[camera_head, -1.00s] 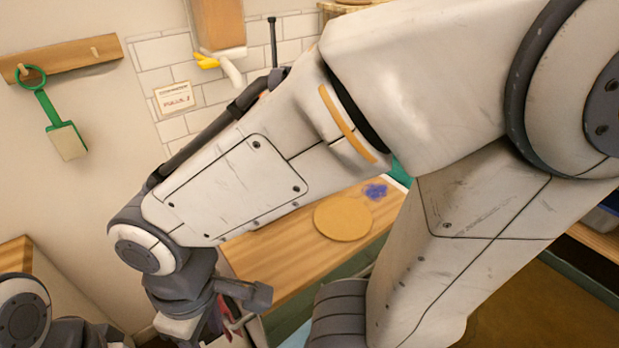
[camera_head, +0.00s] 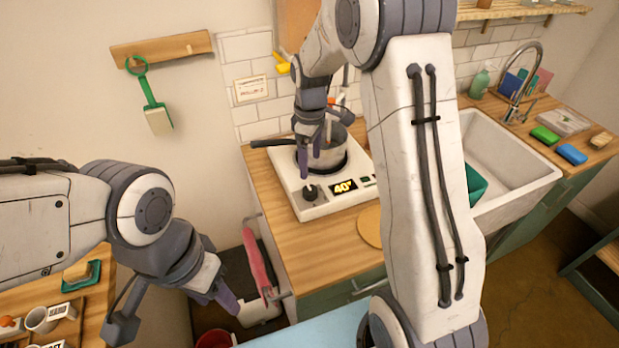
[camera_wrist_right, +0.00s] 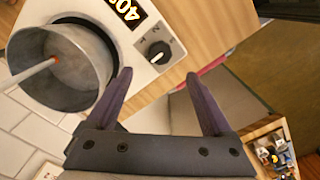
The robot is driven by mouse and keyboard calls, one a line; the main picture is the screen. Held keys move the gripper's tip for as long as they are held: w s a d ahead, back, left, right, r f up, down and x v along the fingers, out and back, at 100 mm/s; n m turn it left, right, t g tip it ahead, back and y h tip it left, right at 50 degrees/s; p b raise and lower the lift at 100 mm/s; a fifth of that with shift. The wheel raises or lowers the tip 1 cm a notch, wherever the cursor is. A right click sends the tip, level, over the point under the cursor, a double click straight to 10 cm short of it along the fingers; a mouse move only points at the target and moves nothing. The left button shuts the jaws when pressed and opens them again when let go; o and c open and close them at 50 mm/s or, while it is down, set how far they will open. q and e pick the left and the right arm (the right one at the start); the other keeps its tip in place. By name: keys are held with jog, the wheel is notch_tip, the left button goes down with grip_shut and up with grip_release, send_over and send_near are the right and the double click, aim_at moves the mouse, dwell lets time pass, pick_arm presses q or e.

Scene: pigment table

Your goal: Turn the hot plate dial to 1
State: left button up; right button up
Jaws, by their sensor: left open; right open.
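The white hot plate (camera_head: 291,189) stands on the wooden counter against the tiled wall. Its black dial (camera_head: 310,192) is on the front panel, left of a lit display (camera_head: 344,187) reading 40. The dial also shows in the right wrist view (camera_wrist_right: 159,53), with a white pointer mark. A grey metal pot (camera_head: 330,158) sits on the plate; its inside shows in the wrist view (camera_wrist_right: 55,75). My right gripper (camera_head: 312,170) is open and empty above the dial, whose knob lies beyond the fingertips (camera_wrist_right: 159,78). My left gripper (camera_head: 172,306) is open at lower left, away from the hot plate.
The pot's dark handle (camera_head: 272,142) extends left. A round wooden board (camera_head: 370,226) lies in front of the hot plate, partly behind my right arm. A sink (camera_head: 500,150) is to the right. A red towel (camera_head: 257,264) hangs at the counter's left end.

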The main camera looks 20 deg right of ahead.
aim_at(310, 189)
notch_tip(310, 189, down, 10)
jog(key=shift+r+p, duration=0.1)
jog(key=shift+p, duration=1.05)
grip_shut()
jog(key=m+b, duration=0.1)
jog(key=m, duration=0.4)
jog(key=shift+m, duration=0.4)
jog(key=m+b, duration=0.1)
jog(key=m, duration=0.5)
